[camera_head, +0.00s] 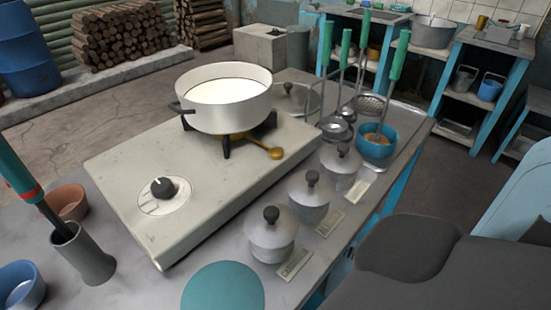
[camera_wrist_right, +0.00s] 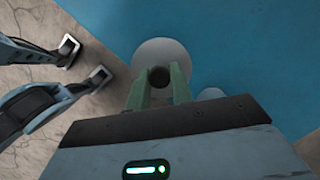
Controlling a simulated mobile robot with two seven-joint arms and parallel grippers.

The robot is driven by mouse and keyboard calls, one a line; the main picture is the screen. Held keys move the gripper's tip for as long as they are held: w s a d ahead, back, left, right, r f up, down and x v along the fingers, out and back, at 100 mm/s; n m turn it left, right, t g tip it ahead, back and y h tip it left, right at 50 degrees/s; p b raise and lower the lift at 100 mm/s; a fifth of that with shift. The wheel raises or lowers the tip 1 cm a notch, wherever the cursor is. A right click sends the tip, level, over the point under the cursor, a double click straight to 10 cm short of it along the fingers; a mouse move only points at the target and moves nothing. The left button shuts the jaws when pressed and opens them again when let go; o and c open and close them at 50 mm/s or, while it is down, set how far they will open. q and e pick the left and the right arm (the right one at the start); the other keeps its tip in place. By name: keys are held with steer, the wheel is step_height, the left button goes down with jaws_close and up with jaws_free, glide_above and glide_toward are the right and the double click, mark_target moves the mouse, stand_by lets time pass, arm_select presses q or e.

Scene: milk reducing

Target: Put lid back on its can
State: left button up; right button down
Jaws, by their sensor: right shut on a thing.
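Three grey metal cans stand in a row along the counter's right side in the head view: a near can (camera_head: 270,240), a middle can (camera_head: 310,200) and a far can (camera_head: 341,168). Each shows a dark round knob on top. In the right wrist view my right gripper (camera_wrist_right: 158,84) has its green fingers on both sides of a dark knob on a pale round lid (camera_wrist_right: 160,52). It is shut on that lid, over a blue surface. Neither gripper can be made out in the head view. What is under the lid is hidden.
A white pot (camera_head: 226,105) of milk stands on the stove (camera_head: 190,165). A teal round board (camera_head: 223,288) lies at the counter's front. A blue bowl (camera_head: 376,145) and hanging green-handled ladles are behind the cans. A grey cup (camera_head: 87,262) stands at left.

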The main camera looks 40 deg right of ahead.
steer(key=f, duration=0.3)
steer(key=shift+d+f+b, duration=0.1)
steer(key=shift+d+b, duration=0.2)
steer(key=shift+b, duration=0.05)
steer(key=shift+f, duration=0.15)
steer(key=shift+f, duration=0.1)
steer(key=c, duration=1.2)
jaws_free()
steer(key=shift+c, duration=0.2)
